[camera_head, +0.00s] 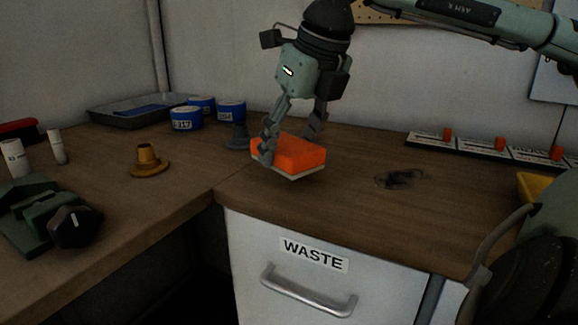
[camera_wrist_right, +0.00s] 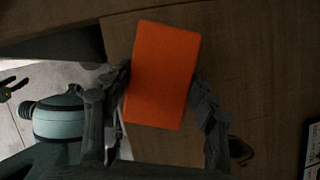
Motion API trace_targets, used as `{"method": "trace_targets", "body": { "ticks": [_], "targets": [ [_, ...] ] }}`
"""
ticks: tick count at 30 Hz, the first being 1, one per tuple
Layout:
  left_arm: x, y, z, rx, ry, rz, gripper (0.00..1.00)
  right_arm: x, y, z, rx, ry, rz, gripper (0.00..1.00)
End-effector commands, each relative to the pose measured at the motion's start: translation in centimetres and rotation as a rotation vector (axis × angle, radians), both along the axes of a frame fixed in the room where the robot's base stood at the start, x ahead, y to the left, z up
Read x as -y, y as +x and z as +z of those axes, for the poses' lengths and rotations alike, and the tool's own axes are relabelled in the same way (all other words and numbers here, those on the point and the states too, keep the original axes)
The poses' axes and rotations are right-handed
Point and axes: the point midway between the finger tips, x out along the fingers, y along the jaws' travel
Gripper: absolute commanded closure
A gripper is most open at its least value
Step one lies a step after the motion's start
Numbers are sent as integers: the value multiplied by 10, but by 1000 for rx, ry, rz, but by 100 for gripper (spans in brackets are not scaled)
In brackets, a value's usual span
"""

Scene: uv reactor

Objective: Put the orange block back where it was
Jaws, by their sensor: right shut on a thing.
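The orange block (camera_head: 300,155) has a pale underside and is held just above the wooden counter, over the white waste drawer. My right gripper (camera_head: 291,145) comes down from above and is shut on the block, one finger on each side. In the right wrist view the orange block (camera_wrist_right: 162,75) lies between the two fingers of the right gripper (camera_wrist_right: 160,105). Whether the block's lower edge touches the counter is hard to tell. My left gripper does not show as a gripper in either view.
A drawer labelled WASTE (camera_head: 315,255) is closed below the counter. Blue tins (camera_head: 187,118), a grey cone-like piece (camera_head: 238,137) and a brass piece (camera_head: 149,161) stand to the left. Panels with orange parts (camera_head: 470,147) lie at the back right.

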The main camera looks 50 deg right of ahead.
Motion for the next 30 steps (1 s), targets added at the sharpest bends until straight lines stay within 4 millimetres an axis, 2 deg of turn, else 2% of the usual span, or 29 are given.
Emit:
{"method": "trace_targets", "body": {
  "ticks": [3, 7, 19, 23, 24, 29, 30],
  "targets": [
    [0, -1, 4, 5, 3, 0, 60, -1, -1, -20, -2, 3, 3, 65],
    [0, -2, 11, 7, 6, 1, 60, -1, 0, -33, -1, 2, 2, 65],
    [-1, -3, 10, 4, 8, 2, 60, -1, 0, -36, 0, 1, 0, 65],
    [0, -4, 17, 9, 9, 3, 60, -1, 0, -38, 0, 1, 0, 65],
    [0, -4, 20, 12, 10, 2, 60, -1, 0, -38, -1, 1, 0, 41],
    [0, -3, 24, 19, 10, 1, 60, -1, 0, -37, -1, 1, 0, 21],
    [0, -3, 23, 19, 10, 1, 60, -1, 0, -37, -1, 1, 0, 21]
  ]
}}
